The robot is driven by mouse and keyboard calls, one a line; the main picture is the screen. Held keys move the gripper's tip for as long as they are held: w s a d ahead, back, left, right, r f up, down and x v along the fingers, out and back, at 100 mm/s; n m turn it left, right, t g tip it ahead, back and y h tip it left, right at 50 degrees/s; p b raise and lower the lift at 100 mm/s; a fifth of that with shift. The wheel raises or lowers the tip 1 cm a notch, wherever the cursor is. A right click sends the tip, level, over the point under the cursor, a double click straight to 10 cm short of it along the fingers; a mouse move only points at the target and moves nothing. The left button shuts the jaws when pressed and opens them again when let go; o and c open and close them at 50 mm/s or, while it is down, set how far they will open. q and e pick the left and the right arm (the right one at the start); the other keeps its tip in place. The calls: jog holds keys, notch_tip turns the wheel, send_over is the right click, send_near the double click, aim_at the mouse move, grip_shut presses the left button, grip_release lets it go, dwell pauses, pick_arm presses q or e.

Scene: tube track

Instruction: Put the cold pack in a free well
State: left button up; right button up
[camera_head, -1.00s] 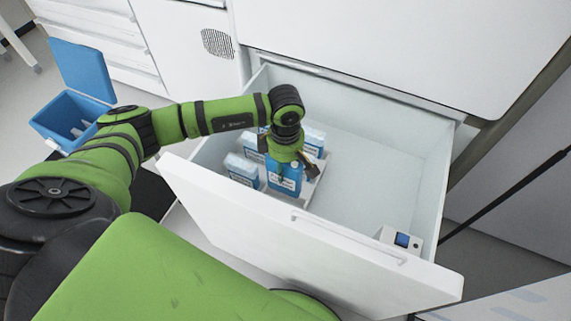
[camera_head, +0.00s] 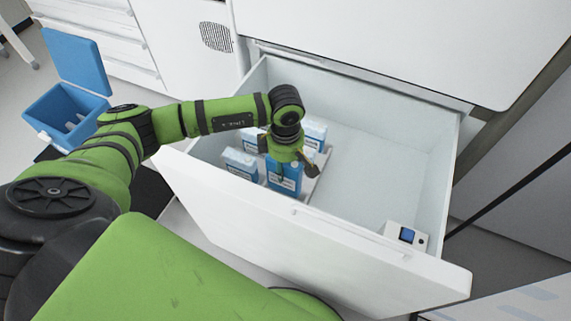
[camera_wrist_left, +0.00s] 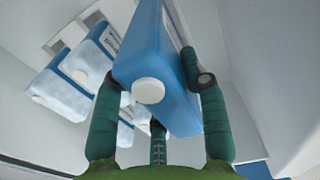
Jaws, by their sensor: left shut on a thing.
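My left gripper (camera_head: 288,170) is shut on a blue cold pack (camera_head: 284,181) inside the open white drawer. In the left wrist view the fingers clasp the sides of the cold pack (camera_wrist_left: 160,75), whose white cap faces the camera. The pack is roughly upright in the head view. A light rack (camera_head: 311,187) with wells lies under and beside it; it also shows in the left wrist view (camera_wrist_left: 58,45). Other white-and-blue packs (camera_head: 240,163) stand in the rack around the gripper. The pack's lower end and the well nearest it are hard to see. My right gripper is not in view.
The drawer front (camera_head: 330,250) rises between my body and the rack. A small white device with a blue screen (camera_head: 406,236) sits at the drawer's right front. The drawer's right half is mostly clear. An open blue cooler box (camera_head: 68,115) stands on the floor at left.

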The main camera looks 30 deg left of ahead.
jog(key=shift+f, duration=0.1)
pick_arm(q)
jog(key=shift+a+f+b, duration=0.15)
jog(key=shift+f+b, duration=0.5)
jog(key=shift+f, duration=0.1)
jog(key=shift+f+b, duration=0.4)
jog(key=shift+b, duration=0.05)
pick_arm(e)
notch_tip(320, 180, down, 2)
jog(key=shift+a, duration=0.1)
pick_arm(q)
jog(key=shift+f, duration=0.2)
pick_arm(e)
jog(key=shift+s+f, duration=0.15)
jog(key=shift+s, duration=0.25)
pick_arm(q)
jog(key=shift+f+b, duration=1.15)
jog(key=shift+f, duration=0.15)
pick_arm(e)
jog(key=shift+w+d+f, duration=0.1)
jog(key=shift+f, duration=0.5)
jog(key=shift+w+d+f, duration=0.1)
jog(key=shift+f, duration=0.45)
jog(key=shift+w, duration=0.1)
